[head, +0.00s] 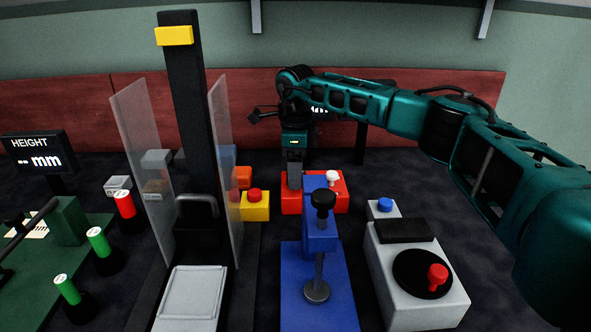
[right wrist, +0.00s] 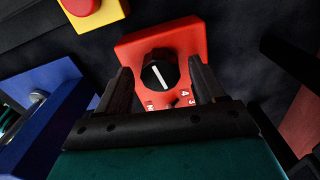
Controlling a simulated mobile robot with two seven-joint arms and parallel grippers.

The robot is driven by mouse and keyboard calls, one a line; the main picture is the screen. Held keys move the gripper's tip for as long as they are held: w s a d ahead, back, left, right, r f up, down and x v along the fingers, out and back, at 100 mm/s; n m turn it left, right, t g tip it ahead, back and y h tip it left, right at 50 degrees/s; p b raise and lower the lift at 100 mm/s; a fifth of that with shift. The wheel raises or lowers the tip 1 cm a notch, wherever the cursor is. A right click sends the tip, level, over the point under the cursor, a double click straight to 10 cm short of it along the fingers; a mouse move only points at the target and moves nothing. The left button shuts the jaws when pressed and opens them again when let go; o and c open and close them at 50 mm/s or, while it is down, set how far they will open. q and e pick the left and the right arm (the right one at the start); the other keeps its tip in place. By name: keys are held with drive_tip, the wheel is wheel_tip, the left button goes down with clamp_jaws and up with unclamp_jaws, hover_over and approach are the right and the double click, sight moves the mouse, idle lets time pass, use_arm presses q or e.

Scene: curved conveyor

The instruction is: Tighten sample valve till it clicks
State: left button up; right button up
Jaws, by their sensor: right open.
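A red box (head: 325,196) stands at the back centre, with a white knob (head: 333,177) on its right part. In the right wrist view the red box (right wrist: 188,38) carries a black round knob (right wrist: 158,72) with a white pointer line, and printed marks including 3 and 4 beside it. No label shows which of these is the sample valve. My right gripper (head: 294,180) is over the left part of the red box, pointing down. Its fingers are open on either side of the black knob, with visible gaps; the gripper hides that knob in the head view. My left gripper is out of view.
A blue stand (head: 318,255) with a black-topped plunger is in front of the red box. A yellow box (head: 255,206) with a red button is left of it. A grey device (head: 415,285) with a red knob is at front right. Clear panels (head: 226,165) flank a tall column at left.

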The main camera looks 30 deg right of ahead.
drive_tip(key=c, duration=1.1)
drive_tip(key=shift+o, duration=0.2)
drive_tip(key=m+p, duration=0.1)
drive_tip(key=p, duration=0.1)
drive_tip(key=m+p, duration=0.1)
drive_tip(key=p, duration=0.1)
drive_tip(key=shift+r, duration=0.35)
drive_tip(key=shift+f+m+p, duration=0.1)
drive_tip(key=shift+m+p, duration=0.25)
drive_tip(key=shift+m, duration=0.25)
drive_tip(key=shift+f+m, duration=0.15)
drive_tip(key=shift+m, duration=0.25)
drive_tip(key=o, duration=1.1)
drive_tip(key=shift+c, duration=0.2)
